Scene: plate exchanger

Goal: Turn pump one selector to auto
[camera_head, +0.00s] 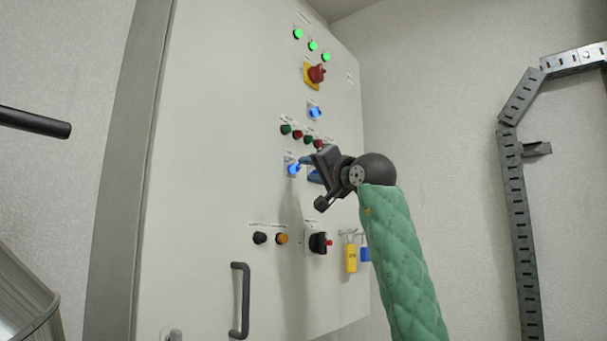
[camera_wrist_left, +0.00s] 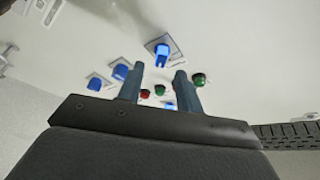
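Blue selector knobs sit in a row on the cabinet's light door. The leftmost selector (camera_head: 293,169) shows in the head view, beside the fingertips of my left gripper (camera_head: 308,168). I take it for pump one's selector, but its label is too small to read. In the left wrist view, this blue knob (camera_wrist_left: 162,50) stands just beyond and between the fingertips. My left gripper (camera_wrist_left: 159,78) is open there, with nothing visible between its fingers. I cannot tell whether it touches the knob. Its body hides part of the row. My right gripper is not in view.
Green and red buttons (camera_head: 297,134) and another blue selector (camera_head: 315,112) are above the row. A red rotary switch (camera_head: 316,74) is higher. Below are a black knob (camera_head: 318,242), hanging yellow tag (camera_head: 351,258) and door handle (camera_head: 240,300). A metal cable tray (camera_head: 520,220) runs along the right wall.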

